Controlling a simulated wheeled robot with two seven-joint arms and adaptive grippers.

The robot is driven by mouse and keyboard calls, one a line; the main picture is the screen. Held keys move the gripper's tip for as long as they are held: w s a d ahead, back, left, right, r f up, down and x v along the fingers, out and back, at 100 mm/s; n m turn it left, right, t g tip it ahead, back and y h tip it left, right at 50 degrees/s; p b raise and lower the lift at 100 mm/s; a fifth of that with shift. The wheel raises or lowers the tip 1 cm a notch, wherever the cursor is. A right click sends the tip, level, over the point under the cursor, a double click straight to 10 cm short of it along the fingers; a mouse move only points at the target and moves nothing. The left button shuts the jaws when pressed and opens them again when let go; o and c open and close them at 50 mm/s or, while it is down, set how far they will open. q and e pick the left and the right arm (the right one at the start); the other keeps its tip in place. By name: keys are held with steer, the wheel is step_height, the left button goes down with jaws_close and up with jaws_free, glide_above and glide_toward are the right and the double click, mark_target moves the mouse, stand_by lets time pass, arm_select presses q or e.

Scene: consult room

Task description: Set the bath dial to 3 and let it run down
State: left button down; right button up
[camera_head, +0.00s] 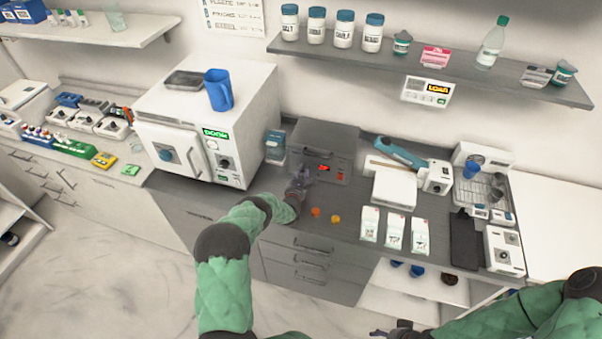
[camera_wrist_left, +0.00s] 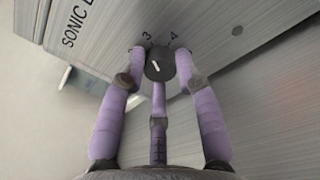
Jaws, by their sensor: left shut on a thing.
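The sonic bath (camera_head: 318,135) is a dark grey box on the counter, with red marks on its front. Its black dial (camera_wrist_left: 159,66) shows in the left wrist view, with a white pointer line and the numbers 3 and 4 above it. Fingers hide the other numbers, and I cannot tell which number the pointer is on. My left gripper (camera_head: 301,177) is at the bath's front; its purple fingers (camera_wrist_left: 160,62) are shut around the dial. My right gripper (camera_head: 392,333) shows only partly at the bottom edge of the head view.
A white oven-like box (camera_head: 205,120) with a blue jug (camera_head: 218,90) on top stands left of the bath. An orange cap (camera_head: 315,212) and a yellow one (camera_head: 336,219) lie in front. White packets (camera_head: 394,233) and a white device (camera_head: 394,190) are to the right.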

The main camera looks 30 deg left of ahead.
arm_select(q)
steer(key=c, duration=0.9)
jaws_free()
steer(key=shift+w+r, duration=0.1)
steer(key=shift+r, duration=0.1)
steer(key=shift+f, duration=0.1)
steer(key=shift+s+d, duration=0.1)
steer(key=shift+s, duration=0.2)
steer(key=v, duration=1.1)
steer(key=shift+s+d, duration=0.1)
steer(key=shift+s, duration=0.15)
